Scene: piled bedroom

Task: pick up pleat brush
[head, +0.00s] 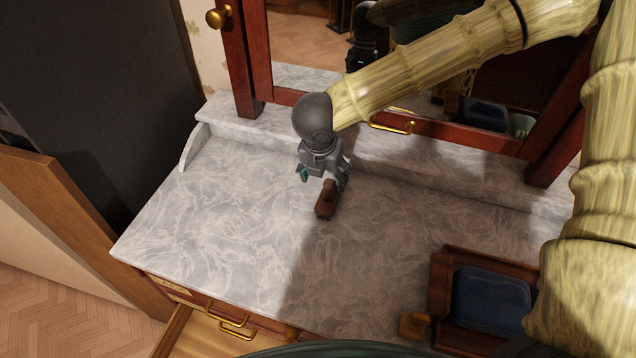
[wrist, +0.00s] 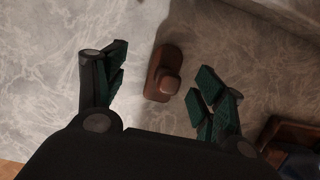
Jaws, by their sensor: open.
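A small brown brush (head: 325,204) with a raised knob-like handle lies on the grey marble dresser top (head: 230,220). In the wrist view the brush (wrist: 162,74) lies between the two fingers, a little beyond their tips and nearer the right finger. My gripper (head: 322,176) is just above and behind the brush in the head view. Its green-padded fingers stand wide apart and empty in the wrist view (wrist: 158,88). Part of the brush's far end is hidden by the gripper in the head view.
A dark wooden tray (head: 441,280) holding a dark blue item (head: 490,300) stands at the right, with a small brown block (head: 414,326) beside it. A mirror with a red-brown frame (head: 257,60) rises behind. An open drawer (head: 205,338) is below the front edge. The marble left of the brush is clear.

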